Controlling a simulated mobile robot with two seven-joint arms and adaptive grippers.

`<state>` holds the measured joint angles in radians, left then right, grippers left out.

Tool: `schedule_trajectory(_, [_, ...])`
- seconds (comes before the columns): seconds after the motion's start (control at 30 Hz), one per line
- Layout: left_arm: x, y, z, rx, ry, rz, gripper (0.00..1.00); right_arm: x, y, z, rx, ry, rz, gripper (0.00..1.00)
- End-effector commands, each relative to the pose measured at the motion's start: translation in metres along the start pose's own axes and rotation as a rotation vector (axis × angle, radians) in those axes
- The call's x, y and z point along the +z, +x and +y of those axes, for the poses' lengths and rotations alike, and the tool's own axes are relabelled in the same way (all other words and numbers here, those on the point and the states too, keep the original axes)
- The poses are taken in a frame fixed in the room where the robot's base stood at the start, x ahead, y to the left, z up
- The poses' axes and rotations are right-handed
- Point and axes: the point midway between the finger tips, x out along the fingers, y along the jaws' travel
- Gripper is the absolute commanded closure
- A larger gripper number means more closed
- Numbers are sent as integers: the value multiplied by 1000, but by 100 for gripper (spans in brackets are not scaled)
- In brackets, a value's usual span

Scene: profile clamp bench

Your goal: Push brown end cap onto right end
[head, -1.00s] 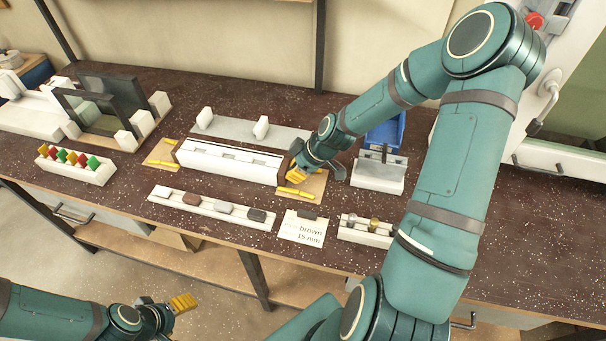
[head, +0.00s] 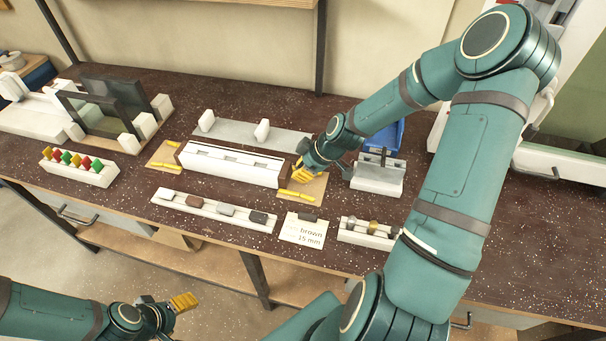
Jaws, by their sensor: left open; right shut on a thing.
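The white profile (head: 228,165) lies in the clamp area in the middle of the bench. A brown end cap (head: 179,148) sits at its left end. My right gripper (head: 302,174), with yellow fingertips, is shut just off the profile's right end. The brown end cap in it is mostly hidden by the fingers, and I cannot tell whether it touches the profile. A low white rack (head: 177,200) in front holds several caps, one of them brown (head: 194,200). My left gripper (head: 184,302) is open and empty, low in front of the bench.
A card (head: 301,230) reading "brown 15 mm" lies in front. A rack of coloured pieces (head: 80,168) stands at left. A grey plate (head: 240,131) lies behind the profile.

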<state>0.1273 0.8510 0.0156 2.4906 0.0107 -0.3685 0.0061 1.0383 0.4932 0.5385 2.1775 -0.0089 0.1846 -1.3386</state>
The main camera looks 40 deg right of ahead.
Motion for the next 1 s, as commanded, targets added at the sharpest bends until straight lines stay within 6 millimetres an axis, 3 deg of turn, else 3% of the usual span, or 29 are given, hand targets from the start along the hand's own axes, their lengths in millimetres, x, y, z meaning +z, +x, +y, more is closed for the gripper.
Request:
schedule_trajectory(0.8, [-13,-49,17,4,-6,20,34,-32,-52,0,-1,-1,0,100])
schedule_trajectory(1.0, [-13,-50,17,5,-6,19,34,-33,-53,0,-1,0,0,100])
